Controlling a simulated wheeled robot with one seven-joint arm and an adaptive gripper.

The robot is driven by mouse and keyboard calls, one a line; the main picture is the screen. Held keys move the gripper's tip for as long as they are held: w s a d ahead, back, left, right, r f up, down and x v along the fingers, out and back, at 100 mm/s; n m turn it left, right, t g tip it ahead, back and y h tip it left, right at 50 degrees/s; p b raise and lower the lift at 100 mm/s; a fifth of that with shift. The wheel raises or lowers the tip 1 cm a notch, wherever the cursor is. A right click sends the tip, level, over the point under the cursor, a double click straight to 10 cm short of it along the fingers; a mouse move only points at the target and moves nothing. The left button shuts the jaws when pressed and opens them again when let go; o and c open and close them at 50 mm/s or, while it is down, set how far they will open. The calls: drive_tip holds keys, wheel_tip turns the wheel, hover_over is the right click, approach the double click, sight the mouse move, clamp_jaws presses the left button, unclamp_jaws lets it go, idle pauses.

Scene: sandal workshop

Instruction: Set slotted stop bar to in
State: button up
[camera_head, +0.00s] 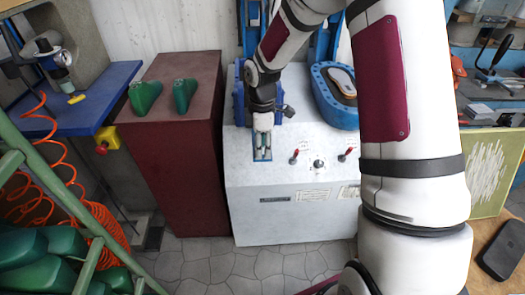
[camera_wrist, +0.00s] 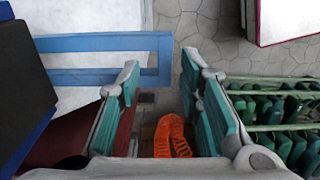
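A blue, frame-like bar with a long slot (camera_wrist: 100,43) shows in the wrist view; I take it to be the slotted stop bar. It reaches in from the left, and its end lies between the fingertips in the picture. My gripper (camera_wrist: 165,62) is open, with its teal pads wide apart and nothing clearly held. In the head view my gripper (camera_head: 263,141) points down over a small blue-edged slot on the left of the white machine (camera_head: 262,185). The gripper covers part of that spot. I cannot tell whether the fingers touch the bar.
A dark red cabinet (camera_head: 178,150) with green shoe forms (camera_head: 184,93) stands left. Orange coiled hose (camera_wrist: 170,137) shows below.

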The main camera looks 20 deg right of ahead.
wheel_tip(320, 180, up, 9)
drive_tip(key=shift+r, duration=0.2)
idle(0.5)
drive_tip(key=s+a+r+m+t+h+p, duration=0.15)
drive_tip(key=s+r+m+p, duration=0.45)
drive_tip(key=s+r, duration=1.15)
drive_tip(key=s+r+m+t+p, duration=0.1)
drive_tip(key=s+m, duration=0.3)
drive_tip(key=s, duration=0.4)
drive_tip(key=s+a+r+m+t+y+p, duration=0.1)
drive_tip(key=s+r+m, duration=0.3)
drive_tip(key=s, duration=0.4)
drive_tip(key=shift+s+a+r+t, duration=0.2)
drive_tip(key=shift+s+a+t, duration=0.05)
drive_tip(key=shift+a+t, duration=0.1)
